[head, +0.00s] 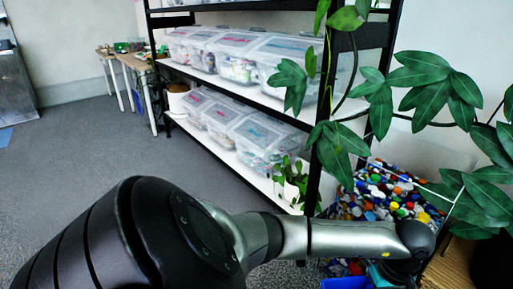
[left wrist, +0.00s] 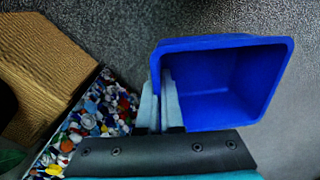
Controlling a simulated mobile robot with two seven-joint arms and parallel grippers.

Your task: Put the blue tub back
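The blue tub (left wrist: 240,85) fills the upper right of the left wrist view, its open mouth toward the camera, and it looks empty. My left gripper (left wrist: 158,84) has one finger inside the tub and one outside, closed on its left wall. In the head view my left arm reaches across to the lower right, and only a bit of the blue tub (head: 345,283) shows at the bottom edge. The arm hides most of the gripper there. My right gripper is not in view.
A bin of colourful bottle caps (head: 395,195) stands right of the shelf, and also shows in the left wrist view (left wrist: 95,120) beside a brown box (left wrist: 45,75). A shelf (head: 290,112) holds clear lidded boxes (head: 235,55). Plant leaves (head: 420,90) hang at right. Grey floor is open at left.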

